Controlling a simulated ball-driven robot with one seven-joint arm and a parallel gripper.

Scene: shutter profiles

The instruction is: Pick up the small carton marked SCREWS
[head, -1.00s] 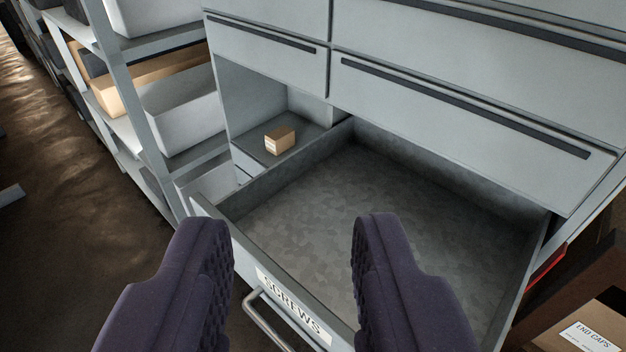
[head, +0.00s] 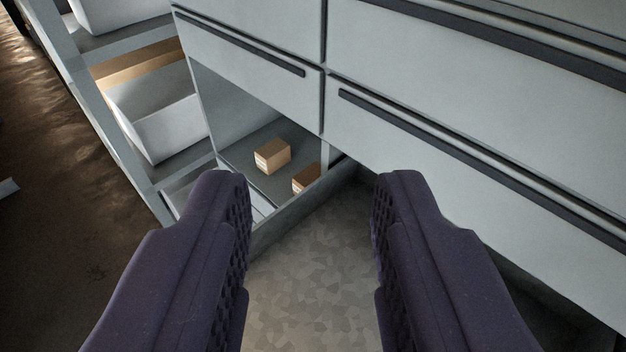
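Two small tan cartons sit in an open compartment of the grey cabinet, left of the pulled-out drawer. One carton (head: 272,156) stands in the middle of the compartment floor, with a pale label on its left face. The other carton (head: 307,179) is nearer and to the right, partly hidden behind the drawer's side wall. I cannot read either label. My gripper (head: 311,185) is open and empty above the drawer, its two dark purple fingers wide apart, short of the cartons.
The open drawer (head: 310,265) lies below my gripper, its visible floor bare. Its side wall (head: 305,210) stands between my gripper and the compartment. Closed drawer fronts (head: 480,130) with dark handle strips overhang above and right. A shelf rack with a white bin (head: 160,110) stands at left.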

